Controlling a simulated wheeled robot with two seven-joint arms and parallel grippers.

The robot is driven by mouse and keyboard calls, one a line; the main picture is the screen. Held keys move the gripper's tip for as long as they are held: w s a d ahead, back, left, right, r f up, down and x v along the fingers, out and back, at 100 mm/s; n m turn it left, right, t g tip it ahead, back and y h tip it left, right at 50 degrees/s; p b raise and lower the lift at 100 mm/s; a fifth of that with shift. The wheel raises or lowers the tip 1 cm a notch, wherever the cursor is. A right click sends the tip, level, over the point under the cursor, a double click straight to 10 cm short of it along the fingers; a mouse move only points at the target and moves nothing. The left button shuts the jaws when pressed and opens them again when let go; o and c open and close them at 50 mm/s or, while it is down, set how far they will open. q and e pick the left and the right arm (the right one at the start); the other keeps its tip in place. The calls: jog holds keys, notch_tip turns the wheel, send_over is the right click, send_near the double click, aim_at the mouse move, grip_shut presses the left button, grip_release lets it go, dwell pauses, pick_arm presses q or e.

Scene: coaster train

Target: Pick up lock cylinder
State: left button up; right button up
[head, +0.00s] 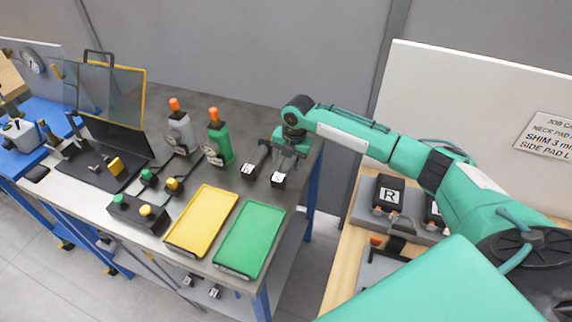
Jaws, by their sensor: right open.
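I cannot tell for sure which thing is the lock cylinder. A small grey cylinder-like piece (95,169) lies in the open black case (75,176) at the left, beside a yellow block (115,165). Two small dark pieces, one with a green top (147,176) and one with a yellow top (172,185), stand on the table right of the case. My right gripper (263,174) is open and empty over the right end of the table, pointing down, well away from these pieces. My left gripper is not in view.
A yellow tray (203,220) and a green tray (250,238) lie empty at the table's front. A grey (180,132) and a green (218,145) orange-topped unit stand behind. A black box with buttons (138,213) sits front left. A wooden table (345,247) with R-marked blocks is at right.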

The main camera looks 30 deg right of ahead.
jog(key=shift+w+a+f, duration=0.1)
jog(key=shift+f, duration=0.55)
jog(key=shift+w+a+f, duration=0.1)
jog(key=shift+f, duration=0.5)
grip_shut()
dwell(0.4)
jog(key=shift+w+r, duration=0.15)
